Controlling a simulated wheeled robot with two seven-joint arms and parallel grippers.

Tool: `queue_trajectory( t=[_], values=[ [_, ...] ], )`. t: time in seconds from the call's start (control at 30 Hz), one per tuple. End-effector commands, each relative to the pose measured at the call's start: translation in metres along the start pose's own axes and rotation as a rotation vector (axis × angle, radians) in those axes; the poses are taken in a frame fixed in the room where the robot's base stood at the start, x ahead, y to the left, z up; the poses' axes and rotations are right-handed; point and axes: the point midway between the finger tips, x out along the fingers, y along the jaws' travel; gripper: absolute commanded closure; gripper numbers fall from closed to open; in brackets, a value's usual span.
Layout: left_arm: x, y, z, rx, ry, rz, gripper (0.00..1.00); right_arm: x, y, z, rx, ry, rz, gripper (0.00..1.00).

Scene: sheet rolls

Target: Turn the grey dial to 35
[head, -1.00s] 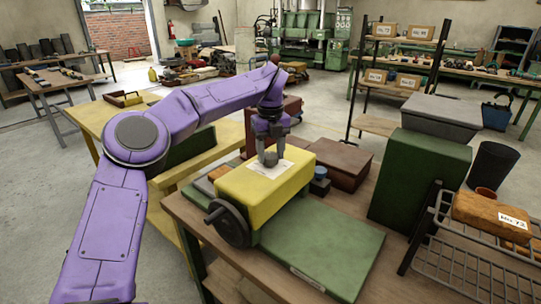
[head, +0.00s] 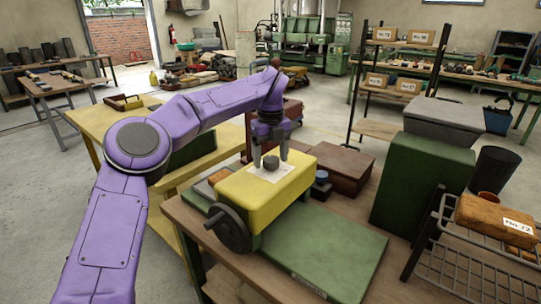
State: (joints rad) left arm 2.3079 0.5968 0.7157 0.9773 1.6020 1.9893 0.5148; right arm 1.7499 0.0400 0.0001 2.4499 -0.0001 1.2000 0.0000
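The grey dial (head: 271,162) is a small round knob on a white scale plate (head: 268,174) on top of the yellow machine housing (head: 290,190). The numbers on the scale are too small to read. My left gripper (head: 270,154) points down over the dial from above. Its fingers are apart, one to each side of the dial, and I see no contact between them and it. My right gripper is out of view.
A dark handwheel (head: 228,228) sticks out at the housing's front left. The housing stands on a green base plate (head: 325,245) on a wooden bench. A reddish-brown box (head: 343,165) lies behind it, and a green cabinet (head: 420,185) stands to the right.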

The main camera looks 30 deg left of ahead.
Motion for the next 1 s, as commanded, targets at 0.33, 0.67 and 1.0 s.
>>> queue_trajectory(
  t=[0.33, 0.67, 1.0],
  values=[
    [-0.044, -0.001, 0.0, -0.002, -0.003, -0.002, 0.24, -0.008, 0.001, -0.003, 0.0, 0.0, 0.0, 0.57],
    [-0.103, 0.0, 0.002, -0.001, 0.0, 0.001, 0.24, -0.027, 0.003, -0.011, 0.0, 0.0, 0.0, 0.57],
    [-0.104, 0.0, 0.002, -0.001, 0.002, 0.0, 0.24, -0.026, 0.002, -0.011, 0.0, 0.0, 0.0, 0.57]
  ],
)
